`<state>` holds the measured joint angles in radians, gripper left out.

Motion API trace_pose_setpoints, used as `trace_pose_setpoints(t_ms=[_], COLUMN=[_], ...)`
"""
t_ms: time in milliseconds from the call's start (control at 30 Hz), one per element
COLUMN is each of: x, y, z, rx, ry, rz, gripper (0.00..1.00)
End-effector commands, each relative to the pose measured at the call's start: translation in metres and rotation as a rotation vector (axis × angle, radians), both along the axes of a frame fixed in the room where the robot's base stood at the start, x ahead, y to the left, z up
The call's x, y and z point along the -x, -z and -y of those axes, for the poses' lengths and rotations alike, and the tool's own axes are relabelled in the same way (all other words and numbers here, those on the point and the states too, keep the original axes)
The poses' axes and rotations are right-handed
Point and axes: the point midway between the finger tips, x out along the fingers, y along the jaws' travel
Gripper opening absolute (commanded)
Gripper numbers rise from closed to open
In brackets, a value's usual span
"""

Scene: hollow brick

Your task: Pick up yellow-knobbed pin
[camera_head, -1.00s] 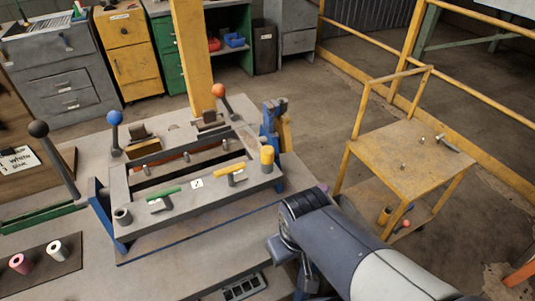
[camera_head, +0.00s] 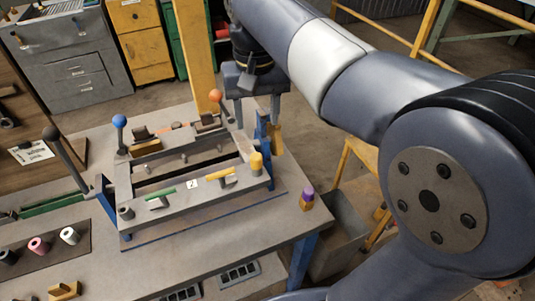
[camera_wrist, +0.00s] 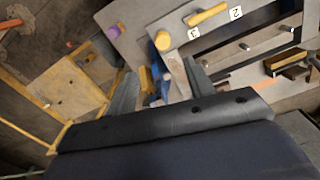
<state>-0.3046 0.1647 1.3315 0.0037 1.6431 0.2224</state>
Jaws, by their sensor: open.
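The yellow-knobbed pin (camera_head: 256,163) stands upright at the right front corner of the grey frame fixture (camera_head: 195,198). My gripper (camera_head: 256,112) is open and empty, above and behind the pin, over the blue clamp (camera_head: 263,135) at the fixture's right end. In the wrist view the two fingers of my gripper (camera_wrist: 160,70) are spread wide, apart from the pin. The pin's shank is hidden.
A yellow handle bar (camera_head: 219,174) and a green one (camera_head: 160,193) lie along the fixture's front rail. Levers with orange (camera_head: 215,96) and blue (camera_head: 119,121) balls stick up behind. A purple-knobbed piece (camera_head: 307,197) stands near the table's right edge. A yellow post (camera_head: 190,50) rises at the back.

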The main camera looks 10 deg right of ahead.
Motion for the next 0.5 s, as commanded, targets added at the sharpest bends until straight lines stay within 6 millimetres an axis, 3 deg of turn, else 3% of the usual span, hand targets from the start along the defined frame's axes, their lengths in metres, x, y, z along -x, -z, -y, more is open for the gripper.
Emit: trace_pose_setpoints(t_ms=[67,333,500], x=[-0.001,0.000,0.000], y=[0.002,0.043,0.055], z=[-0.002,-0.002,-0.003], rx=[0.000,0.000,0.000], ry=[0.000,0.000,-0.001], rz=[-0.004,-0.005,-0.004], gripper=[0.50,0.50,0.50])
